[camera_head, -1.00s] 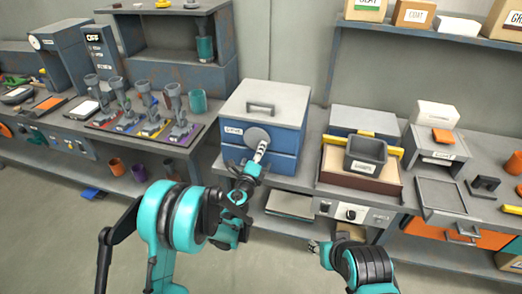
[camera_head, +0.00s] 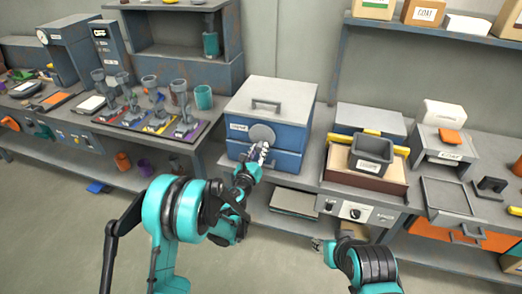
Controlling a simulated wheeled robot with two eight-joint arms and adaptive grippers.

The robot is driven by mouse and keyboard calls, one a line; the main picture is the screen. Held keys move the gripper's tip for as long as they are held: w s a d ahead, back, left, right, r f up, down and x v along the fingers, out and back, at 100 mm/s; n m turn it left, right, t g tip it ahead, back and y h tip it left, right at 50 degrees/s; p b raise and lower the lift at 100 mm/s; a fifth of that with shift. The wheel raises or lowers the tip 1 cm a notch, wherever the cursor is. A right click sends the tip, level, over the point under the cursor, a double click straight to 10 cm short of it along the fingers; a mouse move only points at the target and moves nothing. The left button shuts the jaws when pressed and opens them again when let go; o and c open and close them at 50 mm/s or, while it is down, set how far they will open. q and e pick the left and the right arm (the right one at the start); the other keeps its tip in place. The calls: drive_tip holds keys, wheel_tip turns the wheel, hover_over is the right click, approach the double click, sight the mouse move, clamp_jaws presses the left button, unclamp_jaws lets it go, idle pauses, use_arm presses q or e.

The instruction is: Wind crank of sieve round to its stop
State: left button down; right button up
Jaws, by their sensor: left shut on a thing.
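The sieve is a blue box with a grey lid (camera_head: 272,92) and a top handle, standing on the bench at centre. Its crank (camera_head: 262,133) shows as a round grey disc on the front face, beside a small label. My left gripper (camera_head: 261,152) is shut on the crank's handle at the lower part of the disc. The fingers hide most of the handle. My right gripper (camera_head: 320,244) is low in front of the bench, away from the sieve, and too small to read as open or shut.
Right of the sieve, a dark grey bin (camera_head: 370,154) stands on a brown-sided box with yellow bars. A rack of several funnels (camera_head: 184,122) and a teal cup (camera_head: 203,97) stand to the left. An empty grey tray (camera_head: 446,195) lies at right. The floor in front is clear.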

use_arm(q)
drive_tip(key=shift+a+m, duration=0.1)
drive_tip(key=shift+m, duration=0.5)
drive_tip(key=c, duration=1.2)
unclamp_jaws()
drive_tip(key=shift+w, duration=0.1)
drive_tip(key=v, duration=0.7)
drive_tip(key=shift+s+a, duration=0.15)
drive_tip(key=shift+s, duration=0.1)
